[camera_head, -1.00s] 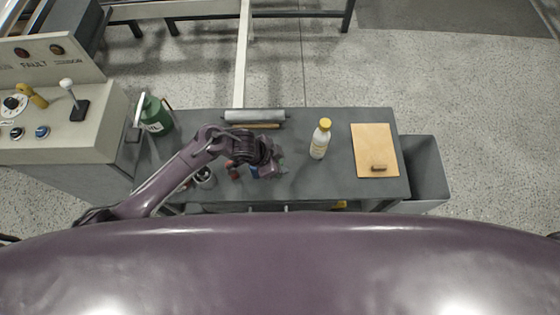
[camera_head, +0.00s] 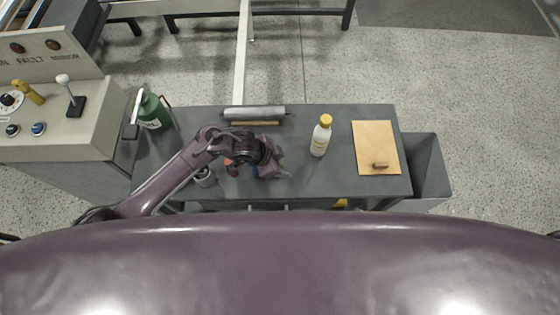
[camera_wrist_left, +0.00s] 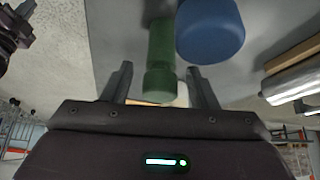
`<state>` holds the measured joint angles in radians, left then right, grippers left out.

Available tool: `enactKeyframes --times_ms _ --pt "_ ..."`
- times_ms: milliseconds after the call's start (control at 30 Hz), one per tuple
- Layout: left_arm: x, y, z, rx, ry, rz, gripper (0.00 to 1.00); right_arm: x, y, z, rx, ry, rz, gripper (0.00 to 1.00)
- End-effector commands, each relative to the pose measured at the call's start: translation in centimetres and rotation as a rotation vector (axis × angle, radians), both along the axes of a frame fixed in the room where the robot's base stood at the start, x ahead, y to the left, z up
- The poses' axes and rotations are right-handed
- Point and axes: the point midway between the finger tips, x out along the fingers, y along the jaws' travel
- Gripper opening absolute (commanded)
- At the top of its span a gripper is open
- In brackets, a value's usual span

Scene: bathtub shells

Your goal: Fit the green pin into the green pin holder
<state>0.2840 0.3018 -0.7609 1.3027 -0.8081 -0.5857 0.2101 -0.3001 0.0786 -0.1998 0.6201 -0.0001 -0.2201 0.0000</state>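The green pin (camera_wrist_left: 160,58) shows in the left wrist view as a green cylinder with a thicker near end. My left gripper (camera_wrist_left: 160,72) has its two fingers apart, one on each side of the pin's near end, with a visible gap on both sides. In the head view my left gripper (camera_head: 277,168) is low over the grey table (camera_head: 340,180), and its own wrist hides the pin. I cannot make out the green pin holder in either view.
A blue cylinder (camera_wrist_left: 211,30) stands close beside the pin. A red piece (camera_head: 231,167) and a metal cup (camera_head: 205,177) are near my left wrist.

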Motion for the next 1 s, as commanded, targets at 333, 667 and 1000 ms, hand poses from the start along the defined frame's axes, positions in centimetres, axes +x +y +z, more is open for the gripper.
enactKeyframes --times_ms 333,667,1000 --pt "0.0 0.4 0.5 0.0 -0.001 0.0 0.53 0.0 0.0 0.0 0.0 0.0 0.0 0.0" --pt "-0.7 2.9 5.1 0.002 -0.002 -0.001 0.53 0.0 0.0 0.0 0.0 0.0 0.0 0.0" --pt "-1.0 3.8 6.8 0.001 0.0 0.0 0.53 0.0 0.0 0.0 0.0 0.0 0.0 0.0"
